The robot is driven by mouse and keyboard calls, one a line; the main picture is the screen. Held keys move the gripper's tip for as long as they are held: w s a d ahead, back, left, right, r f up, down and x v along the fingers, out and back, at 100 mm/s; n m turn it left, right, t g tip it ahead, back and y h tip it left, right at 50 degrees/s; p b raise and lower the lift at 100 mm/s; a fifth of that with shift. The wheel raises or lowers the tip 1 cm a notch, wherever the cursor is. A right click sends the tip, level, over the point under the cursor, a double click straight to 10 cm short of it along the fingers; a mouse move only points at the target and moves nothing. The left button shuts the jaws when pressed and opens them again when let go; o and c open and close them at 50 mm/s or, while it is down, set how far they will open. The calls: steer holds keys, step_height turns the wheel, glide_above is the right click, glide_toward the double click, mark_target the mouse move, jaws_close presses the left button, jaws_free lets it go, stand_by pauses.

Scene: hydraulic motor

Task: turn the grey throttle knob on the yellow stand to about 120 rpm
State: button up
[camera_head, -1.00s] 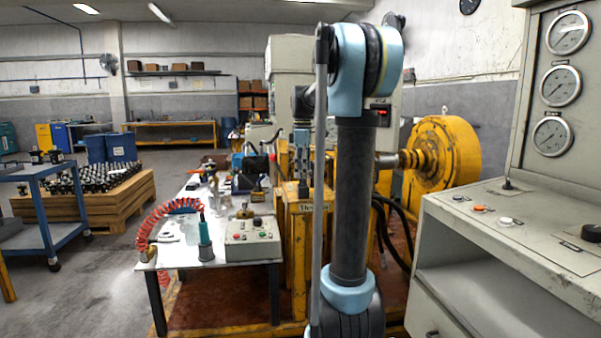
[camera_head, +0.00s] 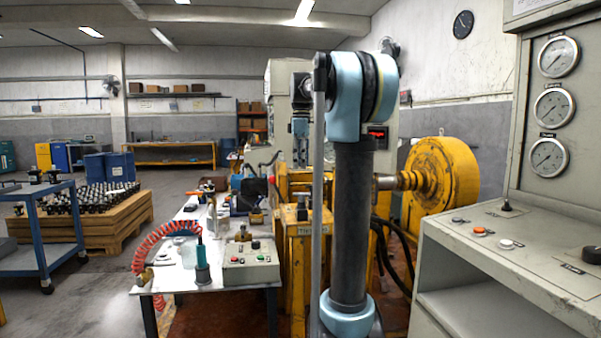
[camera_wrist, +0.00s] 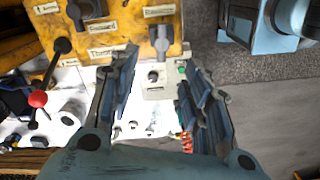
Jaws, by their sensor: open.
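The yellow stand (camera_head: 302,265) stands in the middle of the head view, left of my arm. A small grey knob (camera_head: 302,210) shows on its top.
A white table (camera_head: 205,272) with a grey button box (camera_head: 250,264) and a red coiled hose (camera_head: 160,245) is at the left. A grey gauge console (camera_head: 500,262) stands close at the right. A red display (camera_head: 378,133), too small to read, shows behind my arm.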

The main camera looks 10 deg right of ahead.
steer(key=shift+r, duration=0.15)
step_height(320, 180, up, 6)
steer(key=m, duration=3)
glide_above(302, 193)
steer(key=shift+m, duration=0.3)
steer(key=f, duration=1.7)
steer(key=shift+w+f, duration=0.25)
steer(key=shift+f, duration=0.15)
jaws_close()
